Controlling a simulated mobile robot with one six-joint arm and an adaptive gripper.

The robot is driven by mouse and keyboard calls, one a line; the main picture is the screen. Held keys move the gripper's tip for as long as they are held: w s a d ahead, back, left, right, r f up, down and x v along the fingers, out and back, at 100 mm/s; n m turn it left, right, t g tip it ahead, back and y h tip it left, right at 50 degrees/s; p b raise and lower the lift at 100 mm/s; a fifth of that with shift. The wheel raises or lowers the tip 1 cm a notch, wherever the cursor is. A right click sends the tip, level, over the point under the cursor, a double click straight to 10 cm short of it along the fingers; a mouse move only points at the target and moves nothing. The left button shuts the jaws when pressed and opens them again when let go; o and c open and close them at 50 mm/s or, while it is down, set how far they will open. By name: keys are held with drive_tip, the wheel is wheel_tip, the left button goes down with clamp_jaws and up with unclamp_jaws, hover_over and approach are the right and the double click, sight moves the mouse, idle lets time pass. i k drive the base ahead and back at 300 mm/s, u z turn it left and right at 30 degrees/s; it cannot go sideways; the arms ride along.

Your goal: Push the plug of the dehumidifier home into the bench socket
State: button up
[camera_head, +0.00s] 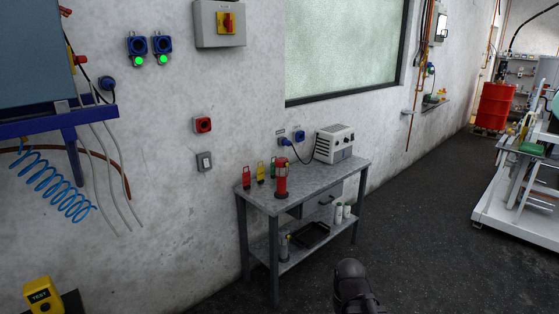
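The dehumidifier, a pale box with a dark grille and front knobs (335,145), stands at the back right of the grey bench. Its black cord (298,155) loops left to a dark plug (286,141) at the left blue socket (281,140) on the wall just above the bench. The plug is too small to tell how deep it sits. A second blue outlet (299,135) is to its right. My gripper's fingers are not seen; only a dark rounded part of my arm shows at the bottom, in front of the bench and well away from the plug.
On the bench (318,187) stand a red lantern-like item (281,178) and red, yellow and green tags (260,172). The lower shelf holds a black tray (311,235) and white bottles (343,211). The floor right of the bench is clear.

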sight(285, 142)
drive_tip(key=i, duration=2.65)
drive_tip(key=z, duration=0.3)
